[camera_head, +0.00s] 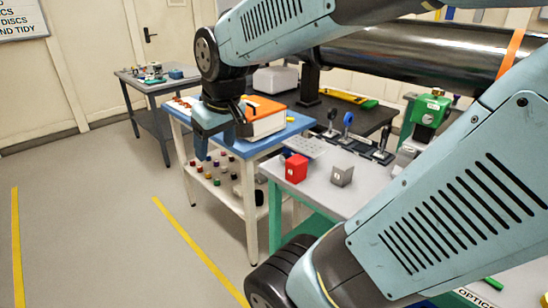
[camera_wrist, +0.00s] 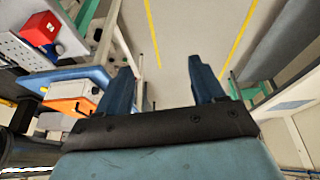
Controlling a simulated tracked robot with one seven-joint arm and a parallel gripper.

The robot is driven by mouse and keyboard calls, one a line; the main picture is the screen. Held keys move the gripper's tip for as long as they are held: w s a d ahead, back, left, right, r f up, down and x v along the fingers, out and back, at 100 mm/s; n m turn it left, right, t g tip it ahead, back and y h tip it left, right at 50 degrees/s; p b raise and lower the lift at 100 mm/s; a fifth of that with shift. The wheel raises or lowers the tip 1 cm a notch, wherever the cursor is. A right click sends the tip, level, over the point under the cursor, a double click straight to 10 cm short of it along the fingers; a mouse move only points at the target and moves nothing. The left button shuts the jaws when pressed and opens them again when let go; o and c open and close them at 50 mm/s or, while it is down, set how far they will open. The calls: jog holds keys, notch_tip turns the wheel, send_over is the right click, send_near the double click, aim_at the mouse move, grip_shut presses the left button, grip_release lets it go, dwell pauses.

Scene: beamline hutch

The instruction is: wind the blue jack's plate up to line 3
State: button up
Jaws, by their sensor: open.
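I cannot make out the blue jack or its line marks for certain in either view. A small blue object (camera_head: 177,73) sits on the far small table, too small to identify. My gripper (camera_head: 212,150) hangs in front of the blue-topped cart, fingers pointing down, left of the orange-topped white box. In the wrist view my gripper (camera_wrist: 160,80) is open and empty, with bare floor between its fingers.
The blue-topped cart (camera_head: 222,151) carries an orange-topped white box (camera_head: 264,120); several small items sit on its lower shelf. A red block (camera_head: 296,168) and grey block (camera_head: 342,175) stand on the pale bench (camera_head: 318,192). Yellow lines (camera_head: 195,249) mark clear floor at left.

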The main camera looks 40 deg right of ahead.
jog(key=w+d+f+n+g+h, duration=0.2)
jog(key=w+d+f+n+g, duration=0.3)
jog(key=w+f, duration=0.6)
jog(key=n+h, duration=1.2)
jog(key=n, duration=0.2)
send_near(282, 157)
jog(key=shift+t, duration=0.3)
jog(key=x, duration=0.9)
jog(key=shift+s+d+f, duration=0.1)
jog(key=shift+d, duration=0.05)
jog(key=c, duration=1.1)
